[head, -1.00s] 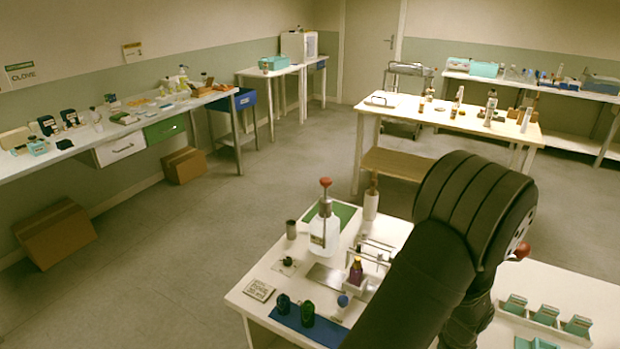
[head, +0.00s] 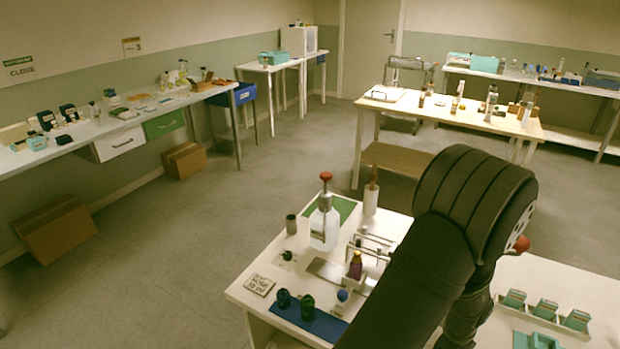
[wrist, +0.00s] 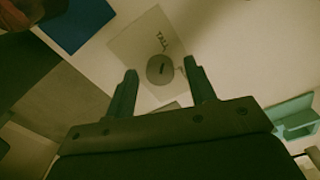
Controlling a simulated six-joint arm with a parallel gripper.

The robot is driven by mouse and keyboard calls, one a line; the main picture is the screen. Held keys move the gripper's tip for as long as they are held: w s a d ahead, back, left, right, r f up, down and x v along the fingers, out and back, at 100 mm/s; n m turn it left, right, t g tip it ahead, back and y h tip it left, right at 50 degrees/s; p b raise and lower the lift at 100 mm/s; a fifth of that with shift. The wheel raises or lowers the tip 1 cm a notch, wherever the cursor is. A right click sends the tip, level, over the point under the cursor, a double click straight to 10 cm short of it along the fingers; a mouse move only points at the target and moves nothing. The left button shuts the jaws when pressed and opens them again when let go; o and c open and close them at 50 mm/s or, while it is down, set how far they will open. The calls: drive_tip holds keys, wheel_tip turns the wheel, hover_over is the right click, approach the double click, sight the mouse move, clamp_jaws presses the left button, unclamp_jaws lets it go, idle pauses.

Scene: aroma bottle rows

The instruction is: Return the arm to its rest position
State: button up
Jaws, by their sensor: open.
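My gripper (wrist: 160,88) shows in the wrist view with its two fingers apart and nothing between them. Beyond the fingertips, a round grey object (wrist: 160,70) lies on a pale square (wrist: 143,45) with lettering on the bench top. A gap seems to separate the fingers from it. In the head view my dark arm fills the lower middle and bends over the near bench (head: 243,292). My gripper is hidden there behind the arm.
The near bench holds a white bottle with a red top (head: 324,228), a dark purple bottle (head: 355,266), a blue mat (head: 305,320) with dark bottles, and teal holders (head: 545,309) at right. A blue patch (wrist: 78,22) shows in the wrist view. Open floor lies left.

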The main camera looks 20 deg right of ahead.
drive_tip(key=m, duration=0.5)
drive_tip(key=shift+m, duration=0.3)
